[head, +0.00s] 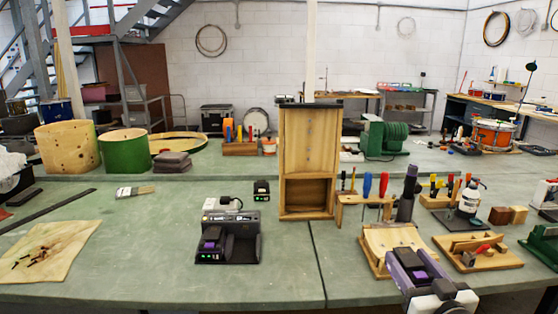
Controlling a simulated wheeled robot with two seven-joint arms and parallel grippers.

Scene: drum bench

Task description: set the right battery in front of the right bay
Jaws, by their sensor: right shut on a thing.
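My right gripper (417,272) is at the lower right, shut on a dark battery (411,258) with a purple top and small green lights. It holds the battery in front of a wooden cradle, well to the right of the charger; any gap to the bench is unclear. The black charger (248,220) stands left of centre on the green bench. Its left bay holds a battery (211,241) with a purple top and green lights. Its right bay (243,246) looks dark and empty. Another dark battery (261,189) with green lights stands behind the charger. My left gripper is out of view.
A tall wooden box (308,150) stands behind the charger. The wooden cradle (378,240), a dark upright tool (407,195) and a wooden block stand (478,252) crowd the right. The bench (290,275) is clear between charger and gripper. A tan cloth (50,245) lies at left.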

